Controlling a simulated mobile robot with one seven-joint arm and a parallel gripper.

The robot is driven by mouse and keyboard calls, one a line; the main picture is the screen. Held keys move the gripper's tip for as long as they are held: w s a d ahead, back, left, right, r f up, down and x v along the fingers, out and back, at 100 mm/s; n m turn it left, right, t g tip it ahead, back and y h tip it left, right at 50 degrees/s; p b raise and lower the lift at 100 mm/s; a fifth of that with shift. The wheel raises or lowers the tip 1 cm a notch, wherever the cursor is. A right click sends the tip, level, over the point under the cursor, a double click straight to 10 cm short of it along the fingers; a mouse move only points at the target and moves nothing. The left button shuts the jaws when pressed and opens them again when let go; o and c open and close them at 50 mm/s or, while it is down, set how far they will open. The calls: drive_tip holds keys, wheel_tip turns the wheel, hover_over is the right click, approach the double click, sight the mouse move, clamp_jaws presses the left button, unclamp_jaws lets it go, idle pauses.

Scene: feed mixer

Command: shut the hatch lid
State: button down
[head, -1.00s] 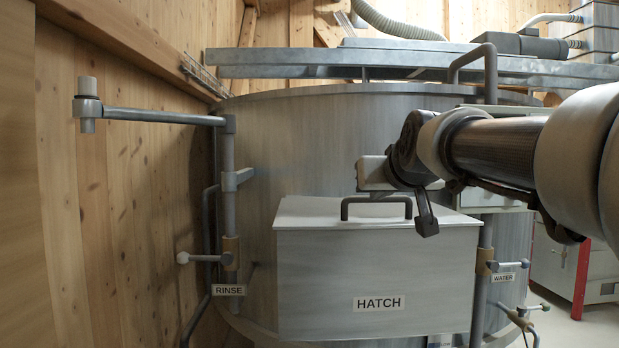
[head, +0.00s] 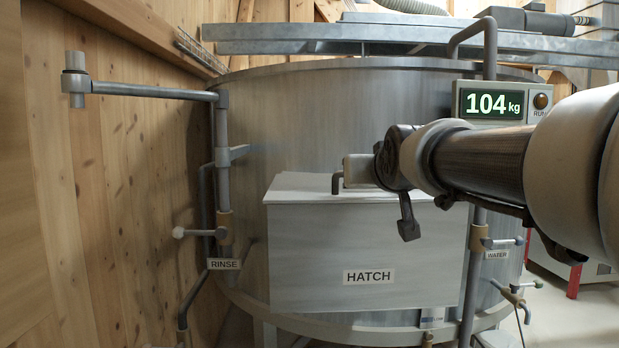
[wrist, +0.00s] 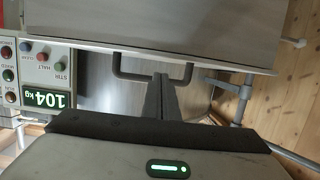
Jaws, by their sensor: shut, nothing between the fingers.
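The grey hatch box (head: 365,255) labelled HATCH is on the front of the vat in the head view. Its lid (head: 300,187) lies flat across the top, with no gap that I can make out. The dark lid handle (head: 337,183) shows only its left end there; the rest is hidden behind my gripper (head: 352,172). In the wrist view the handle (wrist: 124,74) stands out from the lid edge. My gripper (wrist: 161,78) is shut and empty, with its fingertips overlapping the middle of the handle. I cannot tell whether they touch it.
A weight display (head: 493,105) reading 104 kg is right of the hatch, above my arm. A rinse pipe (head: 222,150) with a swing arm stands left, near the wooden wall (head: 80,200). A water valve (head: 500,242) is on the right.

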drive_tip(key=p+v, duration=0.2)
drive_tip(key=v, duration=1.5)
drive_tip(key=s+f+g, duration=0.3)
drive_tip(key=s+f, duration=0.1)
drive_tip(key=f, duration=0.5)
drive_tip(key=s+f+g, duration=0.3)
drive_tip(key=s+f, duration=0.1)
drive_tip(key=f, duration=0.5)
drive_tip(key=s+f+g, duration=0.3)
drive_tip(key=s+f, duration=0.1)
drive_tip(key=f, duration=0.6)
wheel_tip(320, 180, up, 24)
drive_tip(key=s+p, duration=0.1)
drive_tip(key=p, duration=2.4)
drive_tip(key=shift+d, duration=0.35)
